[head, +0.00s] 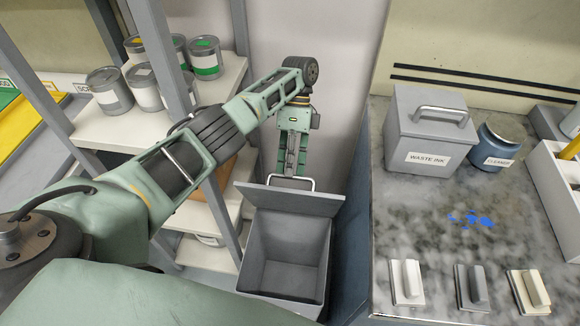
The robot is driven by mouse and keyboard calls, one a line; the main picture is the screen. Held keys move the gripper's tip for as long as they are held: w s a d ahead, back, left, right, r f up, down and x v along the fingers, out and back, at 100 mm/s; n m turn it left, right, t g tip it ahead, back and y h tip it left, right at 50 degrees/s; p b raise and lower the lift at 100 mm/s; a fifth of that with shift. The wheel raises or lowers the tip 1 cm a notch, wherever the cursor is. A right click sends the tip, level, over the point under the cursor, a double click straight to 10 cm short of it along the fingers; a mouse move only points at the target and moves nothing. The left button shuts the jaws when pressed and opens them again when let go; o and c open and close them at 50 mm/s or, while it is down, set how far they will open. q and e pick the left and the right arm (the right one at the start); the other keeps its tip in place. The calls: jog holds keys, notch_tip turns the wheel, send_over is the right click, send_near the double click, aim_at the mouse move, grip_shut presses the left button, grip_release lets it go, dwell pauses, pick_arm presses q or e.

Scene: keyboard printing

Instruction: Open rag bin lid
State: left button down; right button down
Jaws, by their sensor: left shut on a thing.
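The rag bin (287,255) is a grey box on the floor between the shelf and the counter, and its inside shows empty. Its lid (318,200) stands raised at the back of the opening. A light metal handle (304,180) shows at the lid's upper edge. My left gripper (291,174) reaches down behind the lid and is shut on the handle. Its fingertips are partly hidden by the lid. My right gripper is not in view.
Shelves with several paint cans (110,90) stand at the left. At the right, a marbled counter (430,215) carries a grey waste ink box (429,130), a blue cleaner container (490,148), a blue spill (472,218) and blocks with grips along the front.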

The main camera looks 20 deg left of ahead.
pick_arm(q)
jog(key=c, duration=2.2)
grip_release()
notch_tip(320, 180, down, 2)
jog(key=shift+a+f, duration=0.1)
jog(key=o, duration=0.4)
jog(key=shift+w+a+f, duration=0.1)
jog(key=shift+w+f, duration=0.1)
jog(key=shift+w, duration=0.2)
jog(key=shift+c, duration=0.2)
jog(key=shift+r, duration=0.15)
jog(key=shift+s, duration=0.1)
